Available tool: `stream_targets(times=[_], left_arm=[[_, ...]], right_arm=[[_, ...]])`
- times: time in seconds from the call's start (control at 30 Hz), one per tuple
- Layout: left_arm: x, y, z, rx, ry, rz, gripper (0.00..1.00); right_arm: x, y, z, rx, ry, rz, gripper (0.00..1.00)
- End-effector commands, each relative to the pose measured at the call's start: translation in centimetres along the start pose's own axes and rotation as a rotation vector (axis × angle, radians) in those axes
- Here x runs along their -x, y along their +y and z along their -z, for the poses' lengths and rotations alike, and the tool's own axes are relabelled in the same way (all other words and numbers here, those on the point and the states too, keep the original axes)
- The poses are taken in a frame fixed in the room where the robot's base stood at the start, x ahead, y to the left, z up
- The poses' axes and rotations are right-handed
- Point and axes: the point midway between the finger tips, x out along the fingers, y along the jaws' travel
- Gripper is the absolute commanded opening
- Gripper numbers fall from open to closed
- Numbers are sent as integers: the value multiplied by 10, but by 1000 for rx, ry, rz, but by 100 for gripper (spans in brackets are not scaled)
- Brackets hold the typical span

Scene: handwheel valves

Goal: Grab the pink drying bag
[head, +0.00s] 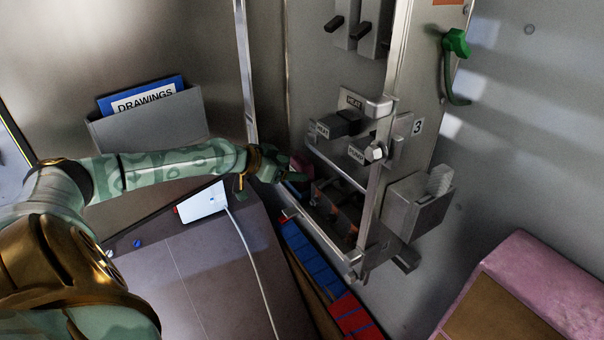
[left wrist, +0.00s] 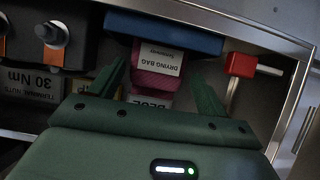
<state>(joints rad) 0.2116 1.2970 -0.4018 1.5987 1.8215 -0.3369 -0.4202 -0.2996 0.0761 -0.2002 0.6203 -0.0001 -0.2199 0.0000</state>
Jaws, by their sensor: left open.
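The pink drying bag (left wrist: 155,82) shows in the left wrist view with a white label reading "DRYING BAG". It hangs or sits just under a dark blue piece (left wrist: 165,32) and in front of other labelled items. My left gripper (left wrist: 158,72) is open, with one green finger on each side of the bag in the picture. I cannot tell how far the fingers reach along it. In the head view the left gripper (head: 292,175) is at the metal rack's lower left, where a small dark pink patch (head: 301,186) shows beside it. My right gripper is not in view.
A white device (head: 202,203) with a cord lies below.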

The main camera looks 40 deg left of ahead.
Motion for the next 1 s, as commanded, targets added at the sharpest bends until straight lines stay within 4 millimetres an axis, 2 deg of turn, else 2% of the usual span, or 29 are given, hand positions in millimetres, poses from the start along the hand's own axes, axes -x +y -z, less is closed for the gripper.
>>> stream_targets(times=[0.23,0.53,0.57,0.67,0.7,1.0], left_arm=[[-36,3,0,2,3,-1,76],[-42,3,0,0,0,-1,76],[-42,3,0,-1,0,-1,71],[-42,3,0,0,0,-1,43],[-42,3,0,-1,0,-1,40],[-40,2,4,-1,1,-1,40]], right_arm=[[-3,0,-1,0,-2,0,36],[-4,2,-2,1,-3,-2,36],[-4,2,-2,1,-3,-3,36],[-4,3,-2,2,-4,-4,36],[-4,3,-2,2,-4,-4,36],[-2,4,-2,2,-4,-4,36]])
